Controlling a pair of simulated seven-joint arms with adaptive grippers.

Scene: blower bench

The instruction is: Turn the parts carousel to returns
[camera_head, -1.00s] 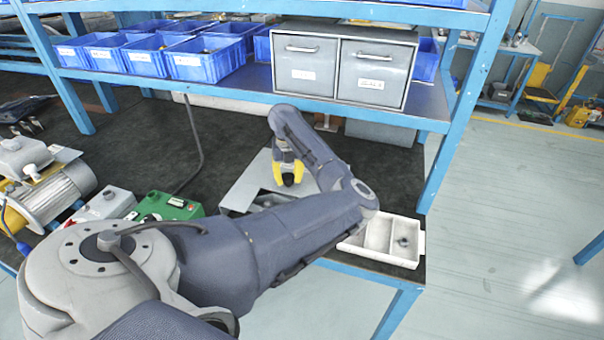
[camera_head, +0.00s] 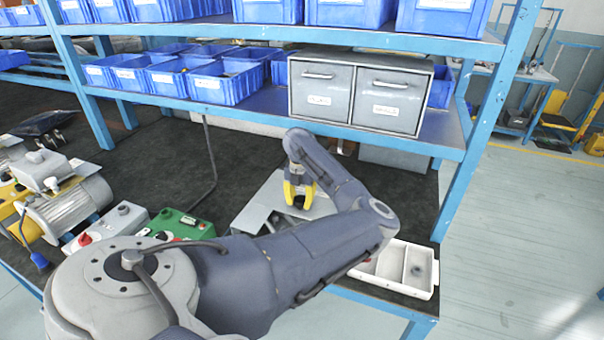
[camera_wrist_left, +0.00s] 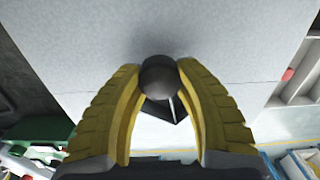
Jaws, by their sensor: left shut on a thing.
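My left gripper (camera_head: 299,198) has yellow fingers and points down over a light grey flat-topped unit (camera_head: 262,203) on the dark bench. In the left wrist view, the yellow fingers (camera_wrist_left: 160,100) are shut on a dark round knob (camera_wrist_left: 158,76) at the grey surface (camera_wrist_left: 150,30). The knob belongs to what I take to be the parts carousel, though its form and any position labels are not readable. My left forearm hides the unit's near side. My right gripper is out of view.
A white compartment tray (camera_head: 434,270) stands right of my arm at the bench's front edge. A green box (camera_head: 180,222) and a motor (camera_head: 65,208) stand left. Grey drawers (camera_head: 361,97) and blue bins (camera_head: 215,88) sit on the shelf above.

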